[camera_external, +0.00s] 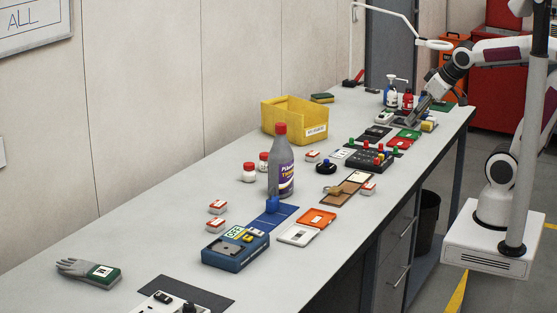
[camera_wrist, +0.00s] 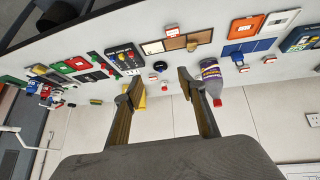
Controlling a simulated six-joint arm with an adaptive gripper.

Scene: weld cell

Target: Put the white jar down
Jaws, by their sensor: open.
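Two white jars with red caps stand upright on the bench in the external view, a nearer one (camera_external: 249,174) and one behind it (camera_external: 264,164), both left of the grey bottle (camera_external: 281,170). My gripper (camera_external: 414,115) is low over the far right end of the bench, well away from these jars. In the wrist view my gripper (camera_wrist: 157,77) has its two fingers wide apart, with nothing held between them. The bottle (camera_wrist: 210,78) appears beyond the right finger there. Small white things between the fingers are too small to identify as jars.
A yellow bin (camera_external: 283,120) stands at the wall side of the bench. A dark button box (camera_external: 369,160), a blue device (camera_external: 235,250) and a glove (camera_external: 88,272) also lie on it. Bottles (camera_external: 390,94) crowd the far end near my gripper.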

